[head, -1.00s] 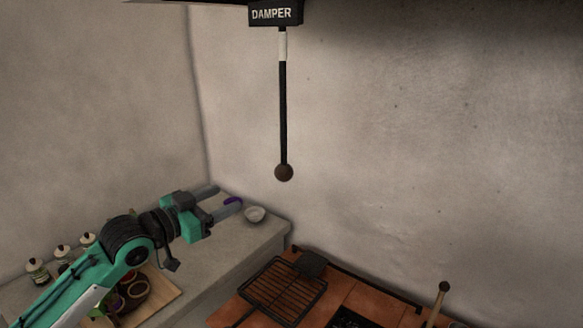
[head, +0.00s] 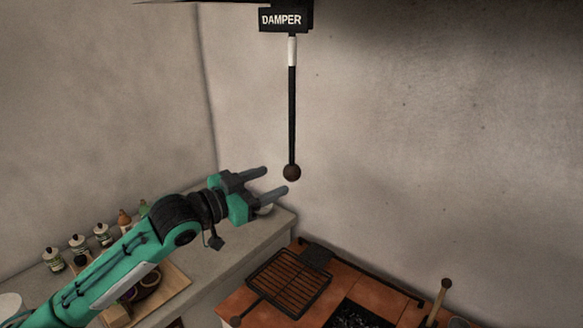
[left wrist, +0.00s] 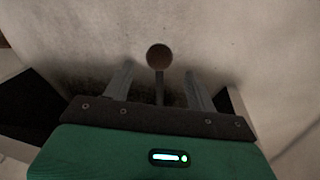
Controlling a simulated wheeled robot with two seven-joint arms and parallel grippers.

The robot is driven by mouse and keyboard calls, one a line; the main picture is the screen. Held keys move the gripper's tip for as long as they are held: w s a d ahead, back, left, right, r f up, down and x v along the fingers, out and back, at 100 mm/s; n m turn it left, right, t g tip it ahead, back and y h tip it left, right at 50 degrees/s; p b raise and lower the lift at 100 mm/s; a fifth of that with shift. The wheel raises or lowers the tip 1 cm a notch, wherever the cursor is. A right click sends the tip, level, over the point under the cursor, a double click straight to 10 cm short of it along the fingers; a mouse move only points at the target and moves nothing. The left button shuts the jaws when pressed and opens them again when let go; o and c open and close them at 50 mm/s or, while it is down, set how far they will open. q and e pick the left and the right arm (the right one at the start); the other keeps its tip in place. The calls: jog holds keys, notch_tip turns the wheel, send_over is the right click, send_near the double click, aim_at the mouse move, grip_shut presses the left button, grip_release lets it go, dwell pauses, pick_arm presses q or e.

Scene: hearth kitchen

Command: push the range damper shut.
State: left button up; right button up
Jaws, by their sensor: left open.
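The damper is a black rod (head: 292,110) with a white band near its top and a dark brown ball knob (head: 292,172) at its lower end. It hangs from a black box labelled DAMPER (head: 283,19). My left gripper (head: 277,181) is open and empty, its two fingers pointing toward the knob from the left. In the left wrist view the knob (left wrist: 159,57) shows between and beyond the two open fingertips (left wrist: 158,82). I cannot tell whether the fingers touch it. My right gripper is not in view.
Below is a red-tiled range top with a black grill rack (head: 289,281) and a coal opening (head: 358,314). A grey counter (head: 232,250) on the left holds several jars and a wooden tray (head: 172,293). The wall right of the rod is clear.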

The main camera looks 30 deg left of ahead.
aim_at(284, 174)
pick_arm(q)
jog(key=p+x, duration=0.2)
jog(key=x, duration=0.3)
jog(key=shift+w+d+r+p, duration=0.1)
jog(key=shift+w+r+p, duration=0.1)
jog(key=shift+w+p, duration=0.2)
jog(key=shift+w+d+f, duration=0.15)
jog(key=shift+w+d, duration=0.05)
jog(key=shift+w, duration=0.45)
